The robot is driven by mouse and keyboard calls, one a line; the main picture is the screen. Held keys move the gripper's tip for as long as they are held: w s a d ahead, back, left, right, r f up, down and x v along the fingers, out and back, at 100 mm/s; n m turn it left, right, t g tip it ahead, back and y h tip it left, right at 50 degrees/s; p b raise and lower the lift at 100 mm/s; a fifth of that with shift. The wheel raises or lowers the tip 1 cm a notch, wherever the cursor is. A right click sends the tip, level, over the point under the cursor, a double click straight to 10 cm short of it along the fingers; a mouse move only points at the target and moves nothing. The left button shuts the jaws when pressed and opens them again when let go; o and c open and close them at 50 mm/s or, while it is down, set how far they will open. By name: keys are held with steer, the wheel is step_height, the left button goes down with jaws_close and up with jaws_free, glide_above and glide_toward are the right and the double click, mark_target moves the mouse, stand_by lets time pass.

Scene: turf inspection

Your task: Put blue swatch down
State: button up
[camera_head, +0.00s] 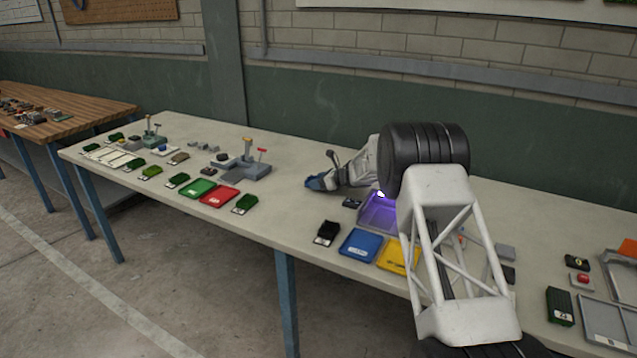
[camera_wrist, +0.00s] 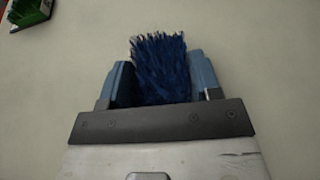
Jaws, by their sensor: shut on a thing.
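The blue swatch (camera_wrist: 160,68), a tufted dark blue piece, stands between the two blue-grey fingers of my gripper (camera_wrist: 160,82) in the wrist view. The gripper is shut on it, and plain pale tabletop shows around and beyond it. In the head view my gripper (camera_head: 316,183) is over the middle of the long table (camera_head: 290,195), left of the purple-lit tray. There I cannot tell the swatch from the blue fingertips, nor whether it touches the table.
A blue tray (camera_head: 361,245), a yellow tray (camera_head: 394,257) and a black swatch (camera_head: 327,232) lie nearer the front edge. A red tray (camera_head: 219,195), a green tray (camera_head: 198,188) and green swatches are to the left. Bare tabletop lies between these groups.

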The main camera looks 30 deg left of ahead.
steer(key=shift+f, duration=0.2)
steer(key=o, duration=1)
steer(key=shift+c, duration=0.2)
steer(key=shift+r, duration=0.15)
steer(key=shift+v, duration=6)
